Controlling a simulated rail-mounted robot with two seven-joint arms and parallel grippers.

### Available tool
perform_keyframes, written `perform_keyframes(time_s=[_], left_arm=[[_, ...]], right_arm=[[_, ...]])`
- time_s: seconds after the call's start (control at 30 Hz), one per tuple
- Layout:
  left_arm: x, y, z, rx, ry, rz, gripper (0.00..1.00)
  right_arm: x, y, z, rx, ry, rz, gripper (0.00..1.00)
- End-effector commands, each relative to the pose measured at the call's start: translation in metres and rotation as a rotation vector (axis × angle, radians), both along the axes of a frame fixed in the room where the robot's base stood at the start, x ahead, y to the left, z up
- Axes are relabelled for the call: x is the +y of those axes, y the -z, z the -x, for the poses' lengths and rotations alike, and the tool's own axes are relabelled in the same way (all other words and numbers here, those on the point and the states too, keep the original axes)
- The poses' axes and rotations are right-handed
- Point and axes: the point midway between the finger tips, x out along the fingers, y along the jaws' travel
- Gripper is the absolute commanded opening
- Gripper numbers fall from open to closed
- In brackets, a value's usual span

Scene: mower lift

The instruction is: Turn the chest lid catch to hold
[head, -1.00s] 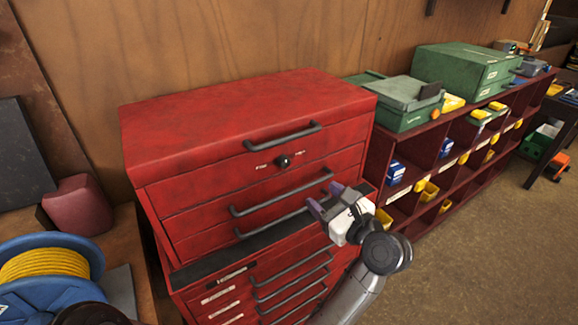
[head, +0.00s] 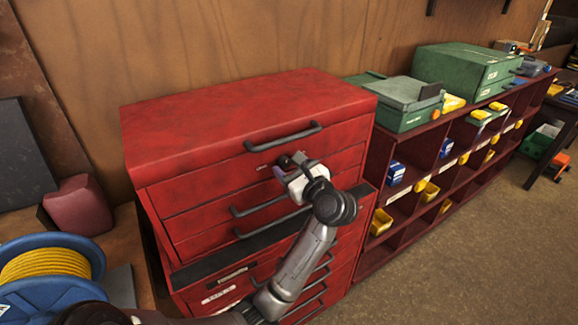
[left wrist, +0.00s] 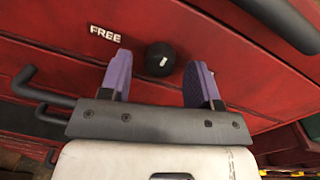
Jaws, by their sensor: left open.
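The red tool chest (head: 240,115) stands against the wall, its lid shut. The lid catch is a round black knob (left wrist: 160,59) with a short white mark, on the chest's upper front. In the left wrist view the fingers (left wrist: 159,70) are on either side of the knob, with gaps on both sides. In the head view the gripper mostly hides the knob. My right gripper is not in view.
A lid handle (head: 284,137) is just above the catch, and a drawer handle (head: 258,205) sticks out below. A maroon shelf (head: 405,165) with bins and green cases (head: 465,72) stands to the right. A blue spool (head: 50,275) is at lower left.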

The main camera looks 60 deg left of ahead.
Motion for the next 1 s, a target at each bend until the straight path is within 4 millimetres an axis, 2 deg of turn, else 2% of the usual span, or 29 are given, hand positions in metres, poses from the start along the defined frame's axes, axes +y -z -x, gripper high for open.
perform_keyframes(time_s=[0.43, 0.93, 1.0], left_arm=[[0.0059, 0.0, 0.0007, 0.0, 0.0, 0.0, 0.56], [0.0056, -0.0001, 0.0007, -0.001, 0.0, 0.0, 0.08], [0.0056, -0.0002, 0.0007, 0.0, 0.0, 0.0, 0.08]], right_arm=[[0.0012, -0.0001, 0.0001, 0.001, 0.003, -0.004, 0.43], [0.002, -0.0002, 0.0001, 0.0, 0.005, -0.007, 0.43], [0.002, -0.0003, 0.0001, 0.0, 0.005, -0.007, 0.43]])
